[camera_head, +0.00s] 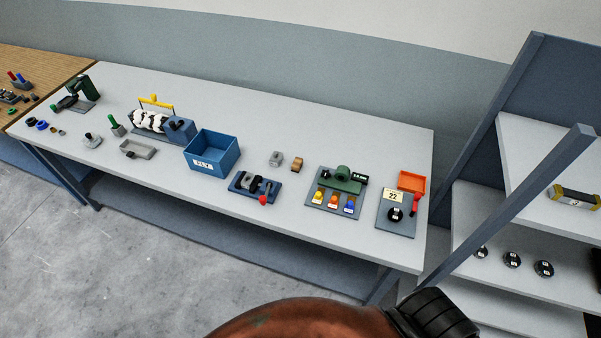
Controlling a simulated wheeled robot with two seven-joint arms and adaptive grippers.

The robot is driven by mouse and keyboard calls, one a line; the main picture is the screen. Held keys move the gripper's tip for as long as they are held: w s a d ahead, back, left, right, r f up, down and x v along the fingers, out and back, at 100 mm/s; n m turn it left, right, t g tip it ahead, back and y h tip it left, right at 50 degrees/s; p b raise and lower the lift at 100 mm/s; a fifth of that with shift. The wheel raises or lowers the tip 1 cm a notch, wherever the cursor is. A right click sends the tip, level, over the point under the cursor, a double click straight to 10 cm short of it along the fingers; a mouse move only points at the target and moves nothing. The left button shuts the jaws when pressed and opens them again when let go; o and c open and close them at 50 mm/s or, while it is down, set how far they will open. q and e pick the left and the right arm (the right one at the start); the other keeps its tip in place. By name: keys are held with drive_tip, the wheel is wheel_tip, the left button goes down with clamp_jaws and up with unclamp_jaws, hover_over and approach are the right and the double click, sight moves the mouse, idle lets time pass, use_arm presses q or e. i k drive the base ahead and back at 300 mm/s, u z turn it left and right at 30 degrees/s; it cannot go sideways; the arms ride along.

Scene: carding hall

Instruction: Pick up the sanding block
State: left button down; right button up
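A small tan-brown block (297,164), probably the sanding block, sits on the grey-white table (330,145), right of centre. It is small in the picture, so its details are unclear. A small grey piece (276,159) stands just to its left, apart from it. Nothing covers the block. Part of my own arm, orange-brown with a black ribbed section, shows at the bottom edge, well in front of the table. Neither gripper's fingers are in view.
A blue bin (212,153) stands left of the block. A dark blue fixture with a red knob (255,187) lies in front. A shelf rack (520,205) stands beyond the table's right end.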

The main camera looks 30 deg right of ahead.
sight(297, 164)
drive_tip(key=u, duration=0.25)
drive_tip(key=k, duration=0.25)
drive_tip(key=z, duration=0.95)
drive_tip(key=i, duration=0.95)
drive_tip(key=u, duration=0.75)
